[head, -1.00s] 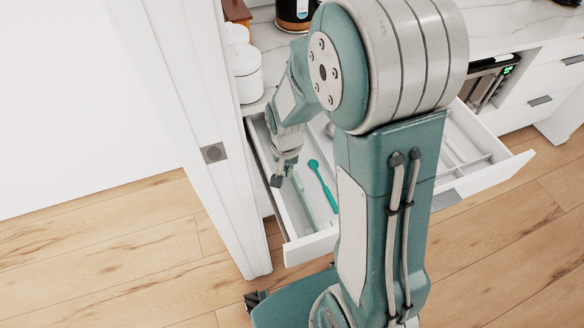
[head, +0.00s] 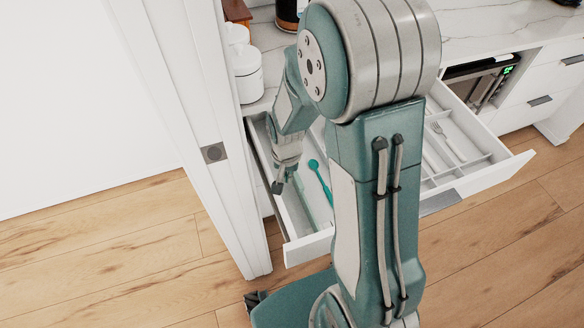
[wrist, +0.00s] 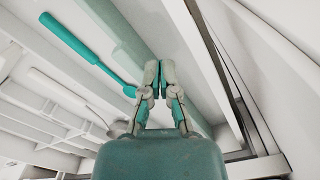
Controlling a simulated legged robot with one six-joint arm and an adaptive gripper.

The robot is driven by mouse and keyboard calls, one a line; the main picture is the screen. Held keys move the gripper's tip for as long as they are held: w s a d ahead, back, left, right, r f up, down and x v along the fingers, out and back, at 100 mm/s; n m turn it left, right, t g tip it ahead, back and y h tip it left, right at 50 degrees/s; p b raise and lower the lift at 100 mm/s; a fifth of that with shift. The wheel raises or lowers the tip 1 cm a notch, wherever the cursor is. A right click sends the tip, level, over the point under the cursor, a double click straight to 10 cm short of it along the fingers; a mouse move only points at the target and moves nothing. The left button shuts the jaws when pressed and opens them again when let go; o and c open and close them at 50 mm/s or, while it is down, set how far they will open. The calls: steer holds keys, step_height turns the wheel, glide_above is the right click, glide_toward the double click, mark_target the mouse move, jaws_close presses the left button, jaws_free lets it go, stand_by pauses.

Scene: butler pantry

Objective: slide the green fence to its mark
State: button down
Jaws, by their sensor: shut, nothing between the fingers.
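The green fence is a long pale-green bar (wrist: 118,38) lying lengthwise in the open drawer; it runs under my gripper in the wrist view. In the head view a short stretch of the fence (head: 306,203) shows near the drawer's left wall. My gripper (wrist: 158,73) is shut, its two fingertips together and empty, over the fence in the wrist view; I cannot tell if they touch it. In the head view my gripper (head: 277,187) is at the drawer's left side. I cannot make out the mark in either view.
A teal spoon (head: 320,183) lies in the drawer beside the fence. A fork (head: 447,141) lies in a right compartment. The white door frame (head: 215,150) stands close on the left. White canisters (head: 247,76) stand on the counter above.

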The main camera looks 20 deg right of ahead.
steer(key=shift+f, duration=1.5)
steer(key=shift+d, duration=0.1)
steer(key=shift+d, duration=2.7)
step_height(320, 180, up, 7)
steer(key=a, duration=0.1)
steer(key=s+a+r+n+t, duration=0.2)
steer(key=s+r, duration=0.5)
steer(key=r, duration=0.4)
steer(key=s+a+r+n+t, duration=0.2)
steer(key=s+r+n+t, duration=0.1)
steer(key=s+r, duration=0.4)
step_height(320, 180, up, 4)
steer(key=shift+a+f+n+t, duration=0.15)
steer(key=shift+a+n+t, duration=0.15)
steer(key=shift+n, duration=0.2)
